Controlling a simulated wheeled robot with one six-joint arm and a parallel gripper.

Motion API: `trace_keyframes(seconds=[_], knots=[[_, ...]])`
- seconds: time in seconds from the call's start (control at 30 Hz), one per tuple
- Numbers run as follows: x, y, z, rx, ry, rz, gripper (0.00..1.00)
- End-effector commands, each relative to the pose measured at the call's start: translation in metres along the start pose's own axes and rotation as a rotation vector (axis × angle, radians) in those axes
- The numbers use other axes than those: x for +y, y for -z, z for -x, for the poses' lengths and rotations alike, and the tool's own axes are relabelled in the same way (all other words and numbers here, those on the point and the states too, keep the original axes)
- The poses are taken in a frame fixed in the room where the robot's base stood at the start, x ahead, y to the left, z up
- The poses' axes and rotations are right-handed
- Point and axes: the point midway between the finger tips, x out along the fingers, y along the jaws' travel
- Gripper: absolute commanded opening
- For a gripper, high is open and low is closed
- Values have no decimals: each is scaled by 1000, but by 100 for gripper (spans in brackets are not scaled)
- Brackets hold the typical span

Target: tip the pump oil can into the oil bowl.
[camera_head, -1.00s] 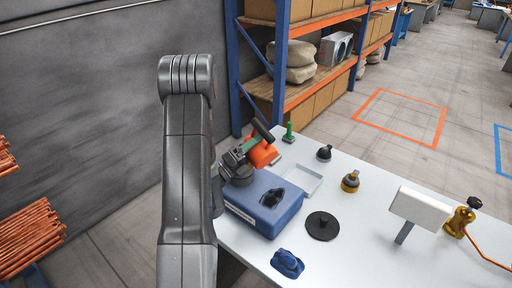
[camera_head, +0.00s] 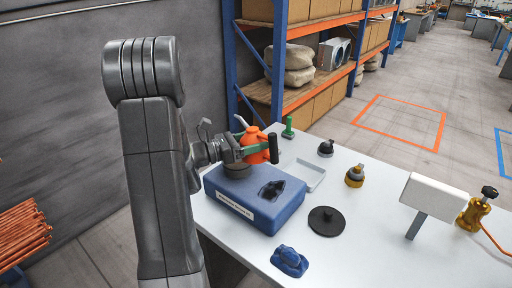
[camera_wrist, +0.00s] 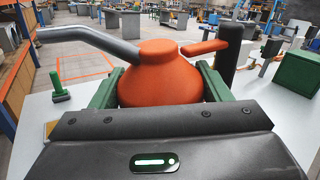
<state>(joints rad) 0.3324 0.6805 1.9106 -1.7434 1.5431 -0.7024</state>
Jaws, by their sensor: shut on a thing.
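The orange pump oil can (camera_head: 254,143) is held between the green fingers of my gripper (camera_head: 243,150), above the blue box's far end. In the wrist view the can (camera_wrist: 160,75) stands about upright between the fingers. Its grey spout (camera_wrist: 88,37) points left and its black handle (camera_wrist: 228,52) is at the right. A dark round dish-like thing (camera_head: 237,171) sits on the blue box just below my gripper, partly hidden. I cannot tell whether it is the oil bowl. A flat black disc (camera_head: 325,222) lies on the table.
The labelled blue box (camera_head: 233,208) has a dark recess on top. A shallow white tray (camera_head: 312,176), a blue piece (camera_head: 289,261), a brass-coloured pot (camera_head: 354,177) and a white panel (camera_head: 431,195) stand on the white table (camera_head: 375,250). A green upright piece (camera_head: 288,128) stands at the far edge.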

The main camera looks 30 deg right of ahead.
Motion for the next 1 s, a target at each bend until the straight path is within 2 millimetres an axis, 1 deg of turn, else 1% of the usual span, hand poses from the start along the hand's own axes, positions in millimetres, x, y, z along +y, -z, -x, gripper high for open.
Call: trace_keyframes(seconds=[0.03, 0.13, 0.23, 0.57, 0.67, 1.0], knots=[[4, 7, 2, 14, -1, -41, 29], [9, 12, 4, 45, 0, -115, 29], [11, 13, 5, 63, 0, -158, 29], [11, 10, 4, 66, 0, -163, 29], [10, 6, 4, 66, 0, -163, 29], [6, -19, 2, 66, 0, -162, 29]])
